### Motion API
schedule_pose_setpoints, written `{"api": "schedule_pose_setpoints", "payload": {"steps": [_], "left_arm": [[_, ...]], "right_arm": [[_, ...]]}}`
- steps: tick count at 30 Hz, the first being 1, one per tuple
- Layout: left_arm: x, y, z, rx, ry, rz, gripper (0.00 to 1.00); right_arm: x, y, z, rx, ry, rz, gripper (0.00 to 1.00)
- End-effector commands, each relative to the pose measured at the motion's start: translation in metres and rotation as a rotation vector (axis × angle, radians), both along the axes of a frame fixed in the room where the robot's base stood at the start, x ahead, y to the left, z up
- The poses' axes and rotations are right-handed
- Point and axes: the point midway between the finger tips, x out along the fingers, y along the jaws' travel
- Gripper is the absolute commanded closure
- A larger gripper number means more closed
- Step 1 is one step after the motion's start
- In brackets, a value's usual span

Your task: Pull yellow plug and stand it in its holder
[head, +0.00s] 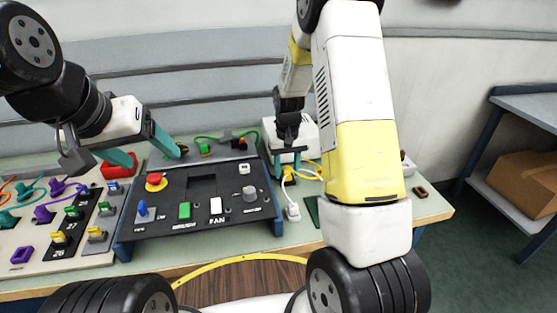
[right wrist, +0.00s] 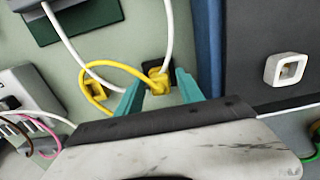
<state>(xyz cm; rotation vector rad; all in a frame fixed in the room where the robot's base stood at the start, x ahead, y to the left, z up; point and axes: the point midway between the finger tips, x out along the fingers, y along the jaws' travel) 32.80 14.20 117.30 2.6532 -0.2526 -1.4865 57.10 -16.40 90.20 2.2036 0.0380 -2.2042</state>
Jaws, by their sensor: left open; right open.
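The yellow plug (right wrist: 157,80) is low in the right wrist view, beside the dark blue edge of the control panel. A yellow cable (right wrist: 110,66) loops from it to the left. A small yellow square frame (right wrist: 101,91), perhaps the holder, lies left of the plug, partly behind the cable. My right gripper (right wrist: 158,84) is open, with one teal finger on each side of the plug; I cannot tell whether they touch it. In the head view my right gripper (head: 289,163) points down just right of the panel. My left gripper (head: 158,159) is open and empty above the panel's back left.
The control panel (head: 203,232) has a red button and several switches. A board of coloured plugs (head: 66,247) stands at the left. White cables (right wrist: 168,35) run close to the yellow plug. A power strip (right wrist: 31,91) lies left. A cardboard box (head: 524,181) sits on the right shelf.

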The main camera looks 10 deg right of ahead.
Motion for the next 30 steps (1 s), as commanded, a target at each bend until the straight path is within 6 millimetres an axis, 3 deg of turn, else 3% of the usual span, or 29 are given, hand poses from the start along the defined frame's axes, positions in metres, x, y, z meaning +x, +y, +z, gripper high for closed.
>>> {"api": "schedule_pose_setpoints", "payload": {"steps": [13,20,30], "left_arm": [[0.0000,0.0000,0.0000,0.000,0.000,0.000,0.27],[0.0000,0.0000,0.0000,0.000,0.000,0.000,0.27],[0.0000,0.0000,0.0000,0.000,0.000,0.000,0.27]], "right_arm": [[0.0001,-0.0001,0.0002,0.000,0.000,0.000,0.55],[0.0001,-0.0001,0.0002,0.000,0.000,0.000,0.99],[0.0000,-0.0001,0.0001,0.000,0.000,0.000,1.00]]}}
